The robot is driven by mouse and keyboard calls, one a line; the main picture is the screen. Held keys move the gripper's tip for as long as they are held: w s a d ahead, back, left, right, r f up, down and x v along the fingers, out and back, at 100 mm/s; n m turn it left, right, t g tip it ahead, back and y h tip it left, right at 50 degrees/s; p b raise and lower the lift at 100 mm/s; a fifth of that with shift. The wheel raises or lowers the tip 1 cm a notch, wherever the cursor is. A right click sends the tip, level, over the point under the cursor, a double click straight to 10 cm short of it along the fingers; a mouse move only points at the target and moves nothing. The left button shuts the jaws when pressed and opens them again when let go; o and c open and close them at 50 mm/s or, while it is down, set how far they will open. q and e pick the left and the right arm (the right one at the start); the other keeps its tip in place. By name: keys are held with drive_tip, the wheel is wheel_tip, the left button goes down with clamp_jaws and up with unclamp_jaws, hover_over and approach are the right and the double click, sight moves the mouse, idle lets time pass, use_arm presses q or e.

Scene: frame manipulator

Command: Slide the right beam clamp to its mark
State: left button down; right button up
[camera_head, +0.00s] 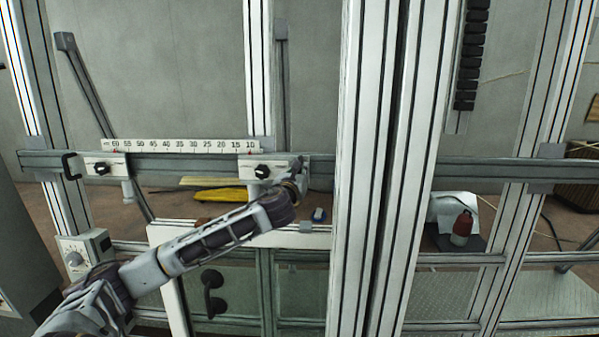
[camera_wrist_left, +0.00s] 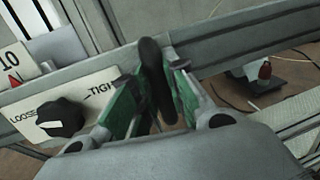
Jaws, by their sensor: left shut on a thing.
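The right beam clamp (camera_head: 250,163) is a white plate with a black knob (camera_head: 262,171), on the grey horizontal beam (camera_head: 200,165). In the left wrist view, its plate (camera_wrist_left: 95,90) reads LOOSE and TIGHT around the knob (camera_wrist_left: 60,118). I cannot tell exactly which word the knob points to. The scale (camera_head: 180,146) runs above the beam, with a red mark near 10 (camera_wrist_left: 13,77) by the clamp's left part. My left gripper (camera_wrist_left: 155,85) has green-lined fingers shut on the clamp's dark handle (camera_wrist_left: 152,60), right of the plate. In the head view my arm hides most of the handle.
The left beam clamp (camera_head: 117,167), with a black handle (camera_head: 68,166), sits near 60. Thick white uprights (camera_head: 365,120) cross the beam just right of my gripper. A red bottle (camera_head: 462,228) stands on a dark base farther right.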

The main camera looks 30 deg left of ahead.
use_arm(q)
drive_tip(key=shift+r, duration=0.35)
drive_tip(key=c, duration=1.7)
unclamp_jaws()
drive_tip(key=shift+d, duration=0.15)
drive_tip(key=shift+o, duration=1.4)
drive_tip(key=shift+w+d, duration=0.1)
drive_tip(key=shift+w, duration=0.05)
drive_tip(key=shift+f, duration=0.15)
use_arm(e)
drive_tip(key=shift+s+d, duration=0.1)
drive_tip(key=shift+d, duration=0.4)
use_arm(q)
drive_tip(key=shift+v, duration=0.75)
drive_tip(key=v, duration=1)
use_arm(e)
drive_tip(key=shift+a, duration=0.2)
